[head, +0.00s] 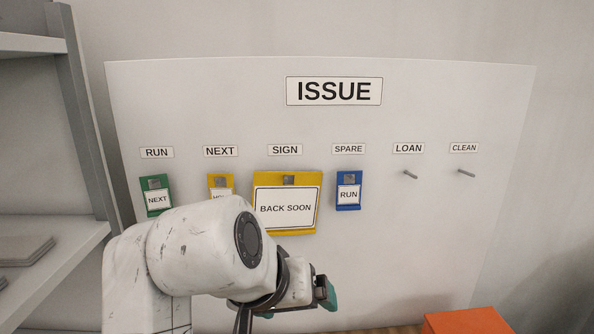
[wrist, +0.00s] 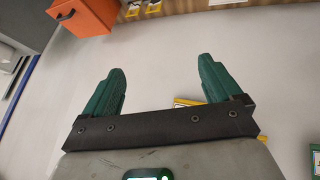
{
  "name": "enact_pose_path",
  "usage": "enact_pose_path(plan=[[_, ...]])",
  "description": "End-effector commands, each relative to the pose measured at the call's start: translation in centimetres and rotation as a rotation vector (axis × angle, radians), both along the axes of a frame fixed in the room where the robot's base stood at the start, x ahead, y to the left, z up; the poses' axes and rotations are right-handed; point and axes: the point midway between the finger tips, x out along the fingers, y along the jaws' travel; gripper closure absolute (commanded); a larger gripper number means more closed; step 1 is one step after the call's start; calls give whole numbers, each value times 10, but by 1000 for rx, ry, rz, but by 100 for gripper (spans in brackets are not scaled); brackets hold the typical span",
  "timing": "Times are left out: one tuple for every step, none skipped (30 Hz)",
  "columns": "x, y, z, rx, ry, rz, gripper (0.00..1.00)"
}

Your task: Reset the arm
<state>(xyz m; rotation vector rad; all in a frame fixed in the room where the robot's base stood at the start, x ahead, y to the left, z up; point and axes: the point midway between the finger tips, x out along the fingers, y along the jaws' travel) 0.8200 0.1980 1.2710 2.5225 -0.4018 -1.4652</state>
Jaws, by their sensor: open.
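My arm (head: 205,250) reaches across the lower middle of the head view, in front of the white board (head: 430,250). My gripper (head: 325,295) is at its end, below and right of the yellow BACK SOON sign (head: 287,208), with one green finger clearly showing. In the wrist view my gripper (wrist: 162,75) has its two green fingers wide apart, with nothing held between them. A yellow edge (wrist: 190,102) shows beside the right finger; I cannot tell whether they touch.
The LOAN peg (head: 410,175) and CLEAN peg (head: 466,173) are bare. An orange box (head: 467,321) stands lower right; grey shelves (head: 50,235) stand left.

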Motion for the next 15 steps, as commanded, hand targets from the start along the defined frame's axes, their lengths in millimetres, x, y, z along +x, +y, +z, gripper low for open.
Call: enact_pose_path(plan=[[6, -29, -21, -23, -3, -18, 8], [9, -42, -31, -31, -5, -22, 8], [11, -61, -45, -40, -4, -27, 8], [12, -74, -55, -47, -3, -28, 8], [12, -88, -66, -54, -1, -31, 8], [12, -105, -79, -62, 3, -31, 8], [11, -119, -90, -67, 7, -32, 8], [9, -132, -100, -72, 13, -32, 8], [5, -148, -114, -76, 22, -31, 8], [1, -161, -125, -79, 30, -30, 8], [-4, -173, -135, -81, 40, -29, 8], [-11, -189, -149, -82, 53, -26, 8], [-17, -200, -160, -80, 65, -25, 8], [-24, -211, -170, -79, 76, -22, 8], [-34, -225, -184, -74, 93, -19, 8]])
